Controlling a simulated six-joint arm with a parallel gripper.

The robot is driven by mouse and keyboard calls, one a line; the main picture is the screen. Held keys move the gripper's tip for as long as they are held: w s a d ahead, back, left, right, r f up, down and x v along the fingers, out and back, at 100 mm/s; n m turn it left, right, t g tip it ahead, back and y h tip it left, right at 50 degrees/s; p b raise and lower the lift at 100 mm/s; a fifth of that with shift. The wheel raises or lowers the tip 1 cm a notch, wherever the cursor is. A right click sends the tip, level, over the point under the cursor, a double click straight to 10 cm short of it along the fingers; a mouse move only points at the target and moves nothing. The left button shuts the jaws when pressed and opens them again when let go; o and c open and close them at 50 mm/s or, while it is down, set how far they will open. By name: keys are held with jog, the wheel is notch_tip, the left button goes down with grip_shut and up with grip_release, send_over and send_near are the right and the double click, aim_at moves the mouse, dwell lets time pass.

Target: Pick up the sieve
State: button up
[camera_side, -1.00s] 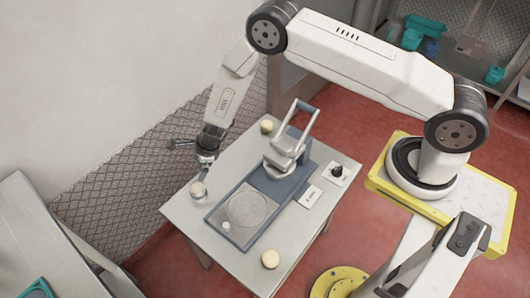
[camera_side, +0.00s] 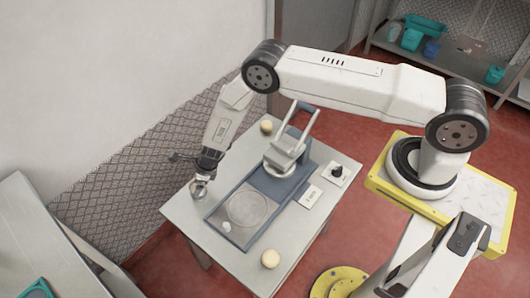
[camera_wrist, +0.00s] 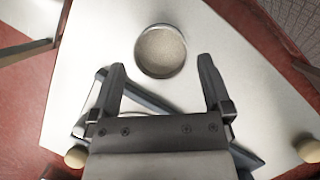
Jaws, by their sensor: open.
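The sieve (camera_wrist: 161,50) is a round metal ring with a grainy, pale grey-brown inside, lying on the white table. In the side view the sieve (camera_side: 198,194) is small at the table's left end, partly covered by my gripper (camera_side: 203,178). My gripper (camera_wrist: 162,66) is open, with its two dark fingers apart and nothing between them. In the wrist view the sieve appears just ahead of and between the fingertips. I cannot tell the exact height of the fingertips above it.
A blue-grey stand (camera_side: 232,236) with a round plate (camera_side: 247,208) and a raised metal press (camera_side: 283,155) fills the table's middle. Cream round knobs (camera_side: 270,259) (camera_side: 267,127) sit near the table edges. A black dial (camera_side: 338,171) and a white label card (camera_side: 311,196) are at the right.

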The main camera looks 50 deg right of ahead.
jog(key=shift+f, duration=0.2)
jog(key=shift+a+f, duration=0.1)
jog(key=shift+x, duration=2.5)
jog(key=c, duration=1.1)
jog(key=shift+c, duration=0.2)
